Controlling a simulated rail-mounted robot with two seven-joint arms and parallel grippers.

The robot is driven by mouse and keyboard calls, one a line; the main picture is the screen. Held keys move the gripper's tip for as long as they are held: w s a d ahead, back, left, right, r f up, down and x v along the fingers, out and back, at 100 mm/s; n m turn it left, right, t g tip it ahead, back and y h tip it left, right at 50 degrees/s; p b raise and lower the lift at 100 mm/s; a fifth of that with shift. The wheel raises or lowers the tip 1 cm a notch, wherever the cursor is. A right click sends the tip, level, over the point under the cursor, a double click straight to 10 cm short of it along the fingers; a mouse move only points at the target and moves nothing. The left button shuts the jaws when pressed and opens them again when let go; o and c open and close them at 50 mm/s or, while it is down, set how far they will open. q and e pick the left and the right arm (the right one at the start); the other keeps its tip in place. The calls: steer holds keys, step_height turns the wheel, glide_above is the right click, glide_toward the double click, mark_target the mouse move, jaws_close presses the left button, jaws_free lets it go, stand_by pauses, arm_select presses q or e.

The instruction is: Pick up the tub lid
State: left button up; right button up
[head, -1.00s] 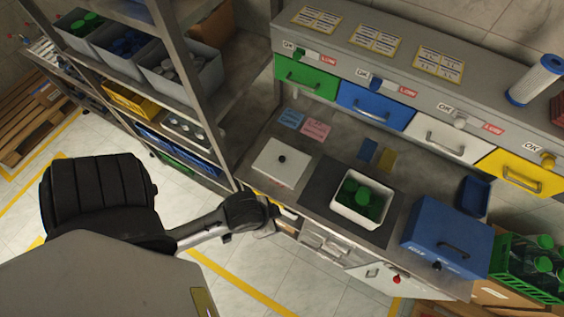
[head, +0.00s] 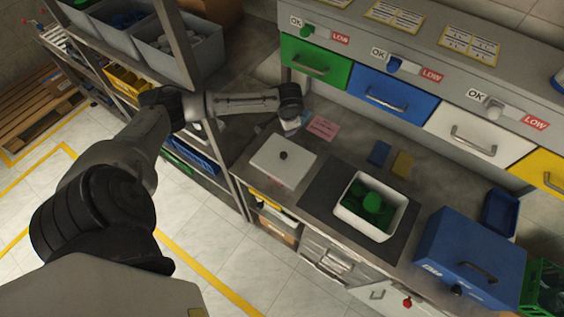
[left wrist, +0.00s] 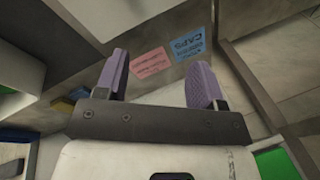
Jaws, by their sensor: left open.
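The tub lid (head: 270,170), a flat white square plate with a small black knob (head: 283,155), lies on the worktop left of the dark mat. The white tub (head: 349,220), with green caps (head: 372,203) in it, stands on the mat. My left arm reaches in from the left, and its end is above the worktop behind the lid, apart from it. In the left wrist view my left gripper (left wrist: 159,84) has its two purple fingers spread with nothing between them. I cannot surely pick out the lid in that view. My right gripper is not in view.
A pink note (head: 323,127) lies behind the lid; it also shows in the left wrist view beside a blue note (left wrist: 192,50). A shelf rack (head: 190,70) stands at left. A blue box (head: 465,250) is at right. Coloured drawers (head: 315,62) line the back.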

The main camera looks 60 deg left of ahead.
arm_select(q)
step_height(320, 180, down, 2)
steer(key=s+n+g+h, duration=0.1)
steer(key=n, duration=0.1)
steer(key=n+h+b, duration=0.2)
steer(key=n+b, duration=0.2)
steer(key=b, duration=0.6)
glide_above(283, 154)
steer(key=f, duration=0.9)
steer(key=shift+w+d, duration=0.15)
steer(key=shift+w, duration=0.05)
steer(key=shift+f+b, duration=0.25)
steer(key=shift+b, duration=0.15)
steer(key=f+b, duration=0.5)
steer(key=b, duration=0.3)
steer(key=shift+s, duration=0.2)
steer(key=shift+c, duration=0.3)
